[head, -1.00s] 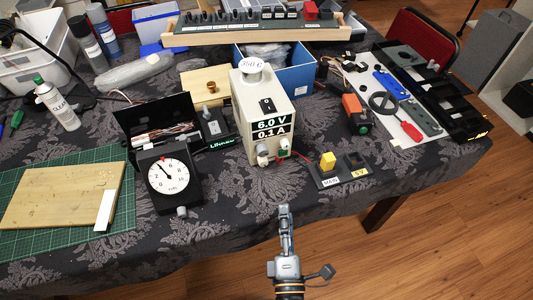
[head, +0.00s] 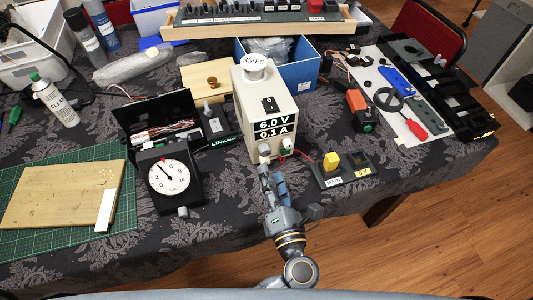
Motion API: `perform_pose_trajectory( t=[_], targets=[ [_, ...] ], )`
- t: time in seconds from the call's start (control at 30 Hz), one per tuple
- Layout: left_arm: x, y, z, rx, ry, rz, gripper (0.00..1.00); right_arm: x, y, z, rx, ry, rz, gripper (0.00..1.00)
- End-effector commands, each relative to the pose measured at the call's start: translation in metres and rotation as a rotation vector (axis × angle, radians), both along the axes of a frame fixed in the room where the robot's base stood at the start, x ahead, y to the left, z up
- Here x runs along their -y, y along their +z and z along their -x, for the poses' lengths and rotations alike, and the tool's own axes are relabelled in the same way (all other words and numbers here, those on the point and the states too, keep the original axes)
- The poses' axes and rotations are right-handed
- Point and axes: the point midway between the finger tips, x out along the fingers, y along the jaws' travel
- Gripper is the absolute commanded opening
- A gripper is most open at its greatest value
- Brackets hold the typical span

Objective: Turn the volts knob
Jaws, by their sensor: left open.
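The beige power supply (head: 272,112) stands near the table's front edge, its display reading 6.0 V and 0.1 A. Two small knobs sit low on its front, a left one (head: 264,149) and a right one (head: 287,144). Their labels are too small to read, so I cannot tell which is the volts knob. My left gripper (head: 269,169) is open, just below and in front of the left knob. Its fingers point up toward the supply; I cannot tell whether they touch the knob. My right gripper is not in view.
A black dial gauge (head: 171,178) stands left of my gripper. A small panel with a yellow switch (head: 331,160) lies to the right, with a red wire near it. A blue box (head: 300,72) is behind the supply. The front right tablecloth is clear.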

Motion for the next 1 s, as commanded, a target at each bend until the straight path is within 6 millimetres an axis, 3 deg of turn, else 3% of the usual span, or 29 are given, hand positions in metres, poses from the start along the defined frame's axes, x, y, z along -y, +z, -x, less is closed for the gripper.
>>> perform_pose_trajectory(
  t=[0.1, 0.3, 0.73, 1.0],
  targets=[
    [-0.006, 0.003, -0.024, 0.004, 0.001, -0.004, 0.51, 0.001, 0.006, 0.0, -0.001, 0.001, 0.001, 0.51],
    [-0.013, 0.001, -0.05, 0.002, 0.0, -0.002, 0.51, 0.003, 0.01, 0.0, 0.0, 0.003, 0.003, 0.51],
    [-0.015, 0.0, -0.059, 0.0, 0.0, 0.0, 0.51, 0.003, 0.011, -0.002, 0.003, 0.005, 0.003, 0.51],
    [-0.015, 0.0, -0.059, 0.0, 0.0, -0.001, 0.0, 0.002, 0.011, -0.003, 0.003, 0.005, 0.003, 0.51]
  ],
)
